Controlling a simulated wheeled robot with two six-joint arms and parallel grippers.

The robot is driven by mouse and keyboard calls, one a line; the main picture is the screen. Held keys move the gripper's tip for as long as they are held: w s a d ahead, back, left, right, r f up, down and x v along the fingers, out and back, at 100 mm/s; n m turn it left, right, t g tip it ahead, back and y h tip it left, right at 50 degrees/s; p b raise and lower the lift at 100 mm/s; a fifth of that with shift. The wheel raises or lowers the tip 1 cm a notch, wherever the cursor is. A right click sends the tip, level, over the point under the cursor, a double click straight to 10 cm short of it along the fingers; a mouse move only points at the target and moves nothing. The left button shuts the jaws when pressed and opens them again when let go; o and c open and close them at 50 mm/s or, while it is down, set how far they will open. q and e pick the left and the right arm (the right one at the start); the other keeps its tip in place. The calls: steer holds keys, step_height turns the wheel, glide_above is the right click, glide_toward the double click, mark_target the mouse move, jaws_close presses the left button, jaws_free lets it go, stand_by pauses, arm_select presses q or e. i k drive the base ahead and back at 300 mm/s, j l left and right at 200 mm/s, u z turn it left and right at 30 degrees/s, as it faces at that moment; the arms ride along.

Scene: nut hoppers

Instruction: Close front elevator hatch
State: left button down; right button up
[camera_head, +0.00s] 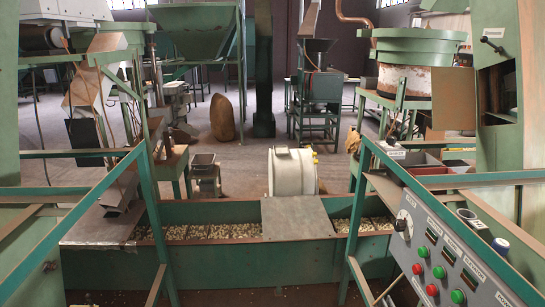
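A green upright housing (530,85), which looks like an elevator casing, stands at the right. Its front has a dark, uncovered opening (497,92). A flat brown panel (453,98), which looks like the hatch door, stands out to the left of the opening, so the hatch appears open. A small black lever (491,44) is on the housing above the opening. I cannot make out either of my grippers in this view.
A green trough (220,261) of nuts with a grey cover plate (297,217) crosses the front. Green railings flank it. A control panel (440,250) with buttons and a dial is at the lower right. Hoppers and machines stand behind, with open floor between them.

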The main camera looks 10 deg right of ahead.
mark_target(453, 90)
steer(key=i+z, duration=0.4)
steer(key=i+j+z, duration=0.1)
steer(key=i+z, duration=0.3)
steer(key=i+j+z, duration=0.2)
steer(key=i+z, duration=0.2)
steer(key=i+j+z, duration=0.4)
steer(key=k+l, duration=0.1)
